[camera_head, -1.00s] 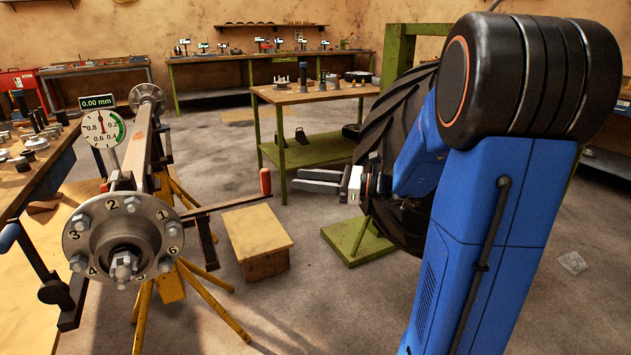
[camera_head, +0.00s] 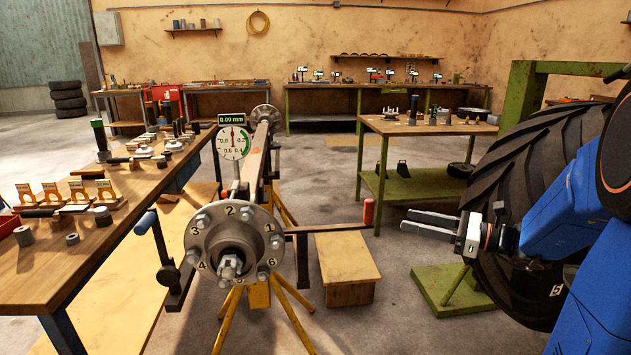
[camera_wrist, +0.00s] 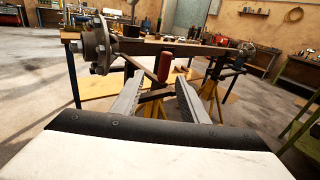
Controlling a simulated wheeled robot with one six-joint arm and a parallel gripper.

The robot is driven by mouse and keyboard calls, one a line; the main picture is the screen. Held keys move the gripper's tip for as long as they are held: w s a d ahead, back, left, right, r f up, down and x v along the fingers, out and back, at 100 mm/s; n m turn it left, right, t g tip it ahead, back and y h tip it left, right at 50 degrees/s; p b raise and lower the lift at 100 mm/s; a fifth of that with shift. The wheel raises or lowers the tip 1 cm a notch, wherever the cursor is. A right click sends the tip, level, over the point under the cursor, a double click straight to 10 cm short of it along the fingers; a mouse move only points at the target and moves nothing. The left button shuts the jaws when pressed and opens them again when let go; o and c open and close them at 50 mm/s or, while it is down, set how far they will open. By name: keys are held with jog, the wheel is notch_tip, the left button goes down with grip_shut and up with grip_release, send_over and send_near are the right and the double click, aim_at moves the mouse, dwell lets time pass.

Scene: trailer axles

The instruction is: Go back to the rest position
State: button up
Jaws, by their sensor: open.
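My gripper (camera_head: 430,224) is open and empty in the head view, held in the air in front of the big black tyre (camera_head: 515,190) and pointing left. The wrist view shows its two fingers (camera_wrist: 158,98) apart, with nothing between them. Beyond them is a red handle (camera_wrist: 165,62), which is also left of my gripper in the head view (camera_head: 368,211), apart from it. The axle hub (camera_head: 236,247), a round flange with numbered studs, stands to the left on yellow stands.
A wooden bench (camera_head: 95,240) with tools runs along the left. A wooden step (camera_head: 345,265) stands beside the axle. A green-legged table (camera_head: 425,127) is behind, with a green wheel stand (camera_head: 440,290) at right. Bare floor lies between.

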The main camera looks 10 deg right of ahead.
jog(key=s+a+f+n+g+h, duration=0.35)
jog(key=s+a+n, duration=0.25)
jog(key=s, duration=0.3)
jog(key=s+a+f+n+g+h, duration=0.2)
jog(key=s+a+f+n+g, duration=0.2)
jog(key=s+a+n+g, duration=0.25)
jog(key=s+d+f+n+t+h, duration=0.1)
jog(key=s+d+n+t+h, duration=0.3)
jog(key=s+d+n+h, duration=0.4)
jog(key=s+n, duration=0.3)
jog(key=n, duration=0.1)
jog(key=shift+s+f+n, duration=0.25)
jog(key=shift+n, duration=0.1)
